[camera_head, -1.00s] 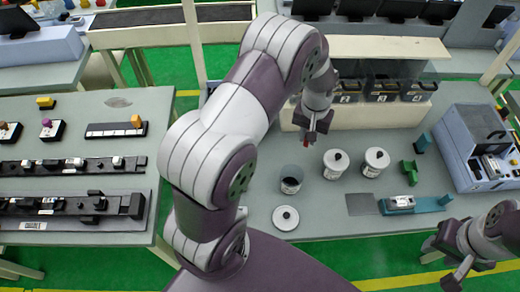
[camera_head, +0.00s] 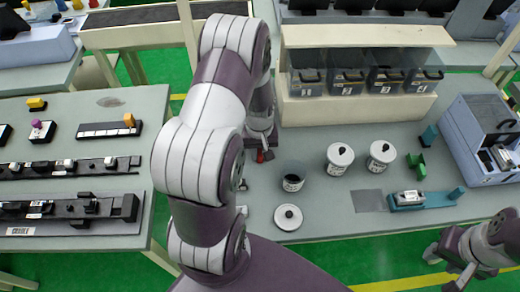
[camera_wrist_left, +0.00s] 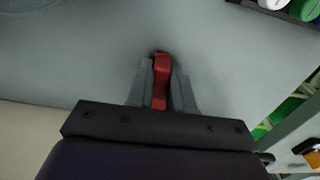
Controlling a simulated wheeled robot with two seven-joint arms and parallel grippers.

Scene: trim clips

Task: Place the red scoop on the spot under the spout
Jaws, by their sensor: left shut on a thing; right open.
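My left gripper (camera_head: 263,150) is shut on the red scoop (camera_head: 260,157), over the left part of the grey bench. In the left wrist view, the red scoop (camera_wrist_left: 161,82) is pinched between the two grey fingers (camera_wrist_left: 161,95), over a plain grey surface. Only its red part shows clearly. I cannot make out a spout or the spot under it for certain. A darker grey square (camera_head: 369,200) lies flat on the bench beside a teal fixture (camera_head: 436,200). My right gripper (camera_head: 458,270) is open and empty at the lower right.
An open dark jar (camera_head: 292,177), a loose white lid (camera_head: 288,216) and two lidded jars (camera_head: 339,158) (camera_head: 381,156) stand right of my left gripper. Numbered bins (camera_head: 347,81) stand in a cream rack (camera_head: 300,108) behind. A blue-grey machine (camera_head: 478,125) is at right.

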